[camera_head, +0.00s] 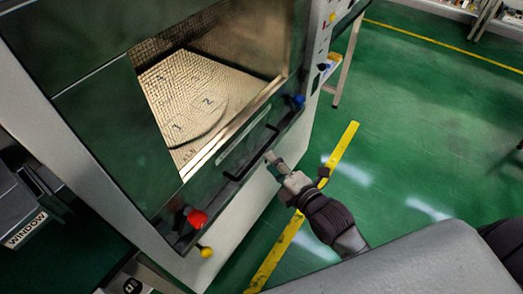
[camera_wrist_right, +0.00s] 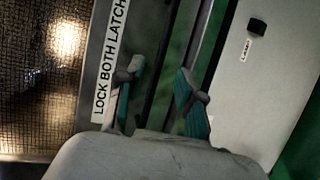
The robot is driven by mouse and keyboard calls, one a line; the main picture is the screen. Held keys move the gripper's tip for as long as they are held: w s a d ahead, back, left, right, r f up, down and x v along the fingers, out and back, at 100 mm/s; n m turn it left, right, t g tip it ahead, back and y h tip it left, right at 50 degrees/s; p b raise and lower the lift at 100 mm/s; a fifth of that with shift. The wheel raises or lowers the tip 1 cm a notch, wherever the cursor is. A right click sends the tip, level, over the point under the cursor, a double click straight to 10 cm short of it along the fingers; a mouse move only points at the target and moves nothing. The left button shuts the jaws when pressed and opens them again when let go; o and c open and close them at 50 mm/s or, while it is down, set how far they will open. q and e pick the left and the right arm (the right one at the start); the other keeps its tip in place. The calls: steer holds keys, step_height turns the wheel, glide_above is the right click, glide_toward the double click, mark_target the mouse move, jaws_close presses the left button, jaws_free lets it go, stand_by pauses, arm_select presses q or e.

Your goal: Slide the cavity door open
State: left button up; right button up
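The cavity door (camera_head: 215,163) is a dark panel low on the machine's front, with a white label strip. Above it the lit cavity (camera_head: 215,75) shows a round numbered plate; I cannot tell whether a meshed window covers it. A black bar handle (camera_head: 250,153) runs along the panel. My right gripper (camera_head: 272,160) is at the handle's right part. In the right wrist view its two teal-padded fingers (camera_wrist_right: 160,97) stand apart, with a dark bar between them; contact is unclear. The label there reads "LOCK BOTH LATCH". My left gripper is out of view.
A red knob (camera_head: 196,218) and a blue knob (camera_head: 298,100) sit at the panel's two ends. A yellow knob (camera_head: 206,252) is below the red one. A grey box labelled "WINDOW" (camera_head: 27,229) stands left. Green floor with yellow lines is open at right.

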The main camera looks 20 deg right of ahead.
mark_target(261, 151)
steer(key=x, duration=0.6)
steer(key=shift+c, duration=0.3)
jaws_close()
